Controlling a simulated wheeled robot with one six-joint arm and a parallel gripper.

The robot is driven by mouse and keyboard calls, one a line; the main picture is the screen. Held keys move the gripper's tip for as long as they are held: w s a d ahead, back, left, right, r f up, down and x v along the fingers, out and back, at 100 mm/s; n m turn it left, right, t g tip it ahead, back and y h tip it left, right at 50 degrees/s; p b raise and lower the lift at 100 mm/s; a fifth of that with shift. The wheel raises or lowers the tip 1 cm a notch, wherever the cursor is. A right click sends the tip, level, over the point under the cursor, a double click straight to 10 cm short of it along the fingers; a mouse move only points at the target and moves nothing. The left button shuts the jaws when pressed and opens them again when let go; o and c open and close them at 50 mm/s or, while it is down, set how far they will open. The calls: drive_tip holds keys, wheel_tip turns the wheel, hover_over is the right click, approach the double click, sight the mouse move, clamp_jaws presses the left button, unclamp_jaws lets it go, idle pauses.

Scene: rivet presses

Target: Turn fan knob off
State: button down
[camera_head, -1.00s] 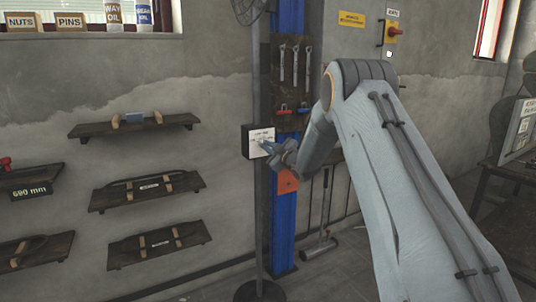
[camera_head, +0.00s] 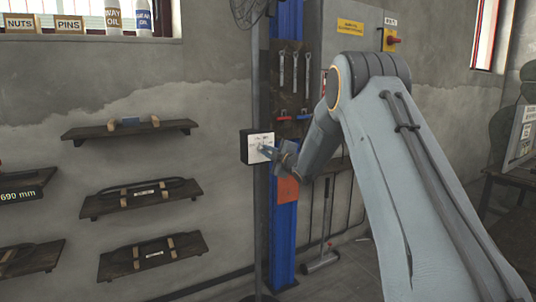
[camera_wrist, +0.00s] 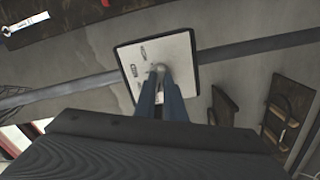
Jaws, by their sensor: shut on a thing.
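The fan's control box (camera_head: 256,147) is a small dark box with a white face, fixed on the fan's grey pole (camera_head: 259,85). It also shows in the wrist view (camera_wrist: 184,49) with printed marks on its face. My gripper (camera_head: 264,150) is at the box's face. In the wrist view, the two blue fingers (camera_wrist: 160,82) are shut on the small fan knob (camera_wrist: 157,68) at the middle of the face. The fingertips largely hide the knob, so I cannot tell its setting.
A blue column (camera_head: 285,225) and a tool board (camera_head: 291,80) with wrenches stand just behind the pole. Wall shelves (camera_head: 141,197) with parts are to the left. An electrical cabinet (camera_head: 352,45) with a red and yellow switch is at the upper right.

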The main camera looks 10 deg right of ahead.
drive_tip(key=c, duration=1.8)
unclamp_jaws()
drive_tip(key=shift+c, duration=0.2)
drive_tip(key=shift+s, duration=0.1)
drive_tip(key=v, duration=0.7)
drive_tip(key=shift+s+b, duration=0.25)
drive_tip(key=shift+b, duration=0.05)
drive_tip(key=shift+d, duration=0.1)
